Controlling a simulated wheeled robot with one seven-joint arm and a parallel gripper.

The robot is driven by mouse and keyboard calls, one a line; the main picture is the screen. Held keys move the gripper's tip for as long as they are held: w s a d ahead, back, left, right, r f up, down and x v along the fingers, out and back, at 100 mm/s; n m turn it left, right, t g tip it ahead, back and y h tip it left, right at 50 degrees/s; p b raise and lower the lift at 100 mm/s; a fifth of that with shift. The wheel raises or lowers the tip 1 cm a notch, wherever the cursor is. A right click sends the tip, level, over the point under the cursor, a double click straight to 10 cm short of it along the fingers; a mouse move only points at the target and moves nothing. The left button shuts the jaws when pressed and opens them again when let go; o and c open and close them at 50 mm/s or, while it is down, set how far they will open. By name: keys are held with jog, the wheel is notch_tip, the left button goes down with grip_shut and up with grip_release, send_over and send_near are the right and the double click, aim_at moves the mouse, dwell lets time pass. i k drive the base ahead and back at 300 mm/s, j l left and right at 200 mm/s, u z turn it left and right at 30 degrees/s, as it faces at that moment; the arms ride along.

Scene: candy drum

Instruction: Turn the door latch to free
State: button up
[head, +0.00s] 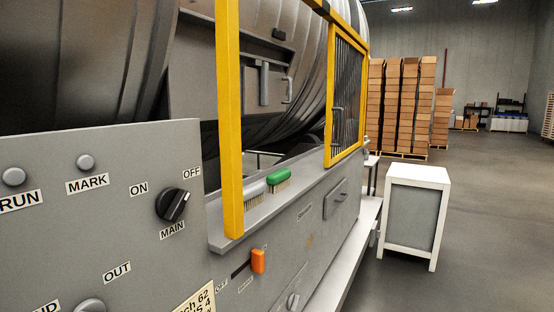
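My gripper is not in view. I see no part labelled as the door latch. A grey door panel (225,75) on the big drum (85,60) carries upright bars (264,84) and a small handle (287,90). A yellow-framed mesh gate (346,95) stands right of it, with a slim handle (337,109). I cannot tell which of these is the latch, or its position. The mesh gate looks closed against its frame.
A grey control panel (60,220) fills the near left; its black MAIN knob (173,205) has its mark towards OFF. A yellow post (230,130) rises before the drum. A green brush (278,179) lies on the ledge. An orange lever (258,261) sits below.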

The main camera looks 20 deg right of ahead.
aim_at(264, 69)
jog(key=i+l+u, duration=0.1)
jog(key=u, duration=0.5)
jog(key=i+l+u, duration=0.2)
jog(key=l, duration=0.25)
jog(key=i+l+u, duration=0.1)
jog(key=l+u, duration=0.15)
jog(key=l, duration=0.15)
jog(key=i+l+u, duration=0.2)
jog(key=l, duration=0.3)
jog(key=k+j, duration=0.05)
jog(key=k, duration=0.05)
